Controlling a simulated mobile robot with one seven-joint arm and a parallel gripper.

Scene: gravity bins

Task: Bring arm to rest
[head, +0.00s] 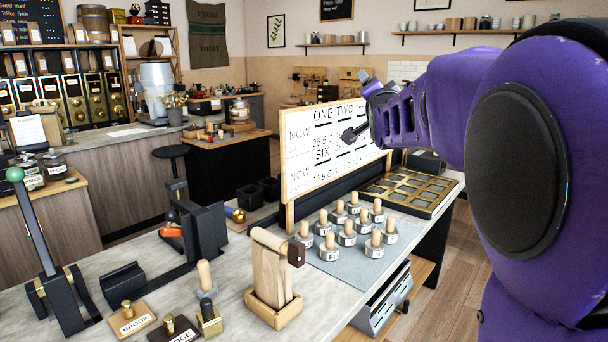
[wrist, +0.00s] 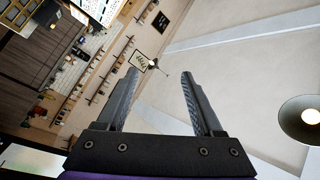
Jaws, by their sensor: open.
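My purple arm (head: 505,150) fills the right side of the head view, raised above the counter. My gripper (head: 357,104) is at its far end, in front of the white sign board (head: 335,140) as seen from the head. In the wrist view my gripper (wrist: 160,82) shows two dark fingers spread apart with nothing between them. The wrist camera looks up toward the ceiling and a tilted wall, so the gripper points away from the counter.
The counter (head: 235,270) holds several wooden-handled stamps on a grey mat (head: 325,255), a wooden stand (head: 272,280), a gold-trimmed tray (head: 412,190) and a black lever press (head: 55,290). A pendant lamp (wrist: 302,118) shows in the wrist view. Open floor (head: 455,260) lies right of the counter.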

